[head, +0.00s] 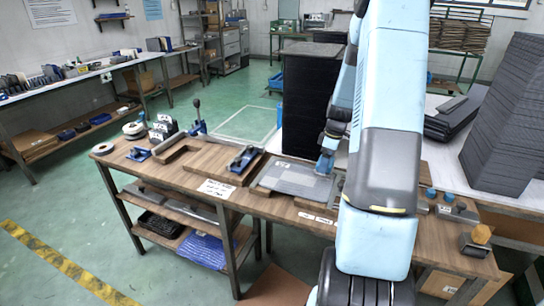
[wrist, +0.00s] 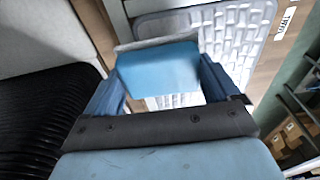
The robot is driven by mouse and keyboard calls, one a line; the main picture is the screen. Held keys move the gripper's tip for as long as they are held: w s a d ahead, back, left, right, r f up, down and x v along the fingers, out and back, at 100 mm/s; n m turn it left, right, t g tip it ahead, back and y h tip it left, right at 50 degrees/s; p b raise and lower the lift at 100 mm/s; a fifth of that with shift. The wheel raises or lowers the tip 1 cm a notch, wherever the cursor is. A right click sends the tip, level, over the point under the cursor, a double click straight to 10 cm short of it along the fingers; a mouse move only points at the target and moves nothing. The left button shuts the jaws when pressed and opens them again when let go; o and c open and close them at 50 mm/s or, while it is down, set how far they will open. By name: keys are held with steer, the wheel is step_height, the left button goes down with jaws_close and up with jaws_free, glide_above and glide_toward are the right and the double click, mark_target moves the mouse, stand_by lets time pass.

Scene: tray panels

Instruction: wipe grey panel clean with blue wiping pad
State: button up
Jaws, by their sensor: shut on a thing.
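The grey panel (head: 285,180) lies flat on the wooden workbench, with lighter and darker patches on it. In the wrist view the panel (wrist: 228,28) shows a pale grey surface with a raised pattern. My gripper (head: 326,160) is over the panel's right part in the head view. In the wrist view my gripper (wrist: 163,80) has its two blue fingers shut on the blue wiping pad (wrist: 158,70). The pad has a grey edge along its far side. I cannot tell whether the pad touches the panel; its underside is hidden.
A blue-handled clamp tool (head: 245,158) sits on the bench (head: 180,178) left of the panel. A white label card (head: 217,189) lies at the front edge. A tall black stack (head: 310,105) stands behind the panel. Small blue-topped pieces (head: 431,193) are to the right.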

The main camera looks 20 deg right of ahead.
steer(key=shift+r, duration=2.6)
steer(key=shift+a, duration=0.1)
